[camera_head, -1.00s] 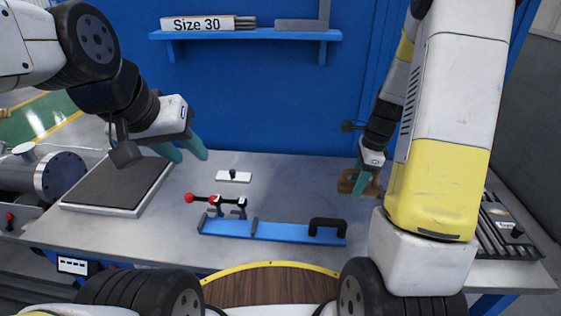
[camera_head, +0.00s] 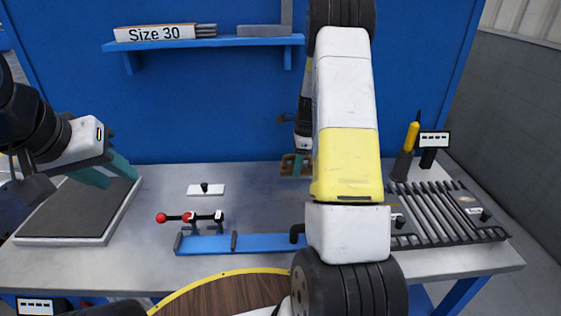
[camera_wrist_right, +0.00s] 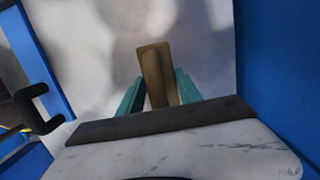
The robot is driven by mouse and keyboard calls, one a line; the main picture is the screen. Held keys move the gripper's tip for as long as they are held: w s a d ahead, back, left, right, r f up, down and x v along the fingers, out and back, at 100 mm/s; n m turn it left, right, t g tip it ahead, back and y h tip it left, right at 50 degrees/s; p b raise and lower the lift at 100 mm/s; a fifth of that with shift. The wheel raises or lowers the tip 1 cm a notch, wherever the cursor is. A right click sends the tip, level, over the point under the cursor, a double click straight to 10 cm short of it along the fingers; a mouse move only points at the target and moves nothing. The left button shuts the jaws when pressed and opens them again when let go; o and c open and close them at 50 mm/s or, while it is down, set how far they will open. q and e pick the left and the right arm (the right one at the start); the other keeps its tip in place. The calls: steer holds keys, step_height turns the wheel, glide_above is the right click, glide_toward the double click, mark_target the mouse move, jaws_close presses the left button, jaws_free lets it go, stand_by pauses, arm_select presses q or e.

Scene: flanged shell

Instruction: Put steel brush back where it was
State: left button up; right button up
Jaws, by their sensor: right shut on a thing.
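The steel brush, seen as a brown wooden block (camera_head: 287,165), is at the back of the workbench near the blue wall. It also shows in the right wrist view (camera_wrist_right: 155,68), upright between the teal fingers. My right gripper (camera_head: 297,164) is shut on it, partly hidden behind my own right arm. The bristles cannot be made out. My left gripper (camera_head: 112,172) is open and empty over the dark pad at the left.
A slotted rack (camera_head: 440,212) and a yellow-handled tool (camera_head: 410,137) are at the right. A blue clamp fixture (camera_head: 255,243) with red knobs lies in front. A small white plate (camera_head: 205,190) sits behind it. A shelf (camera_head: 215,41) hangs above. The dark pad (camera_head: 75,208) fills the left.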

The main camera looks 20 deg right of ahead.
steer(key=shift+w+d+f, duration=0.1)
steer(key=shift+w+d, duration=0.05)
steer(key=shift+w, duration=0.4)
steer(key=shift+f, duration=1.65)
steer(key=shift+f, duration=0.1)
steer(key=o, duration=1.3)
steer(key=shift+f, duration=0.1)
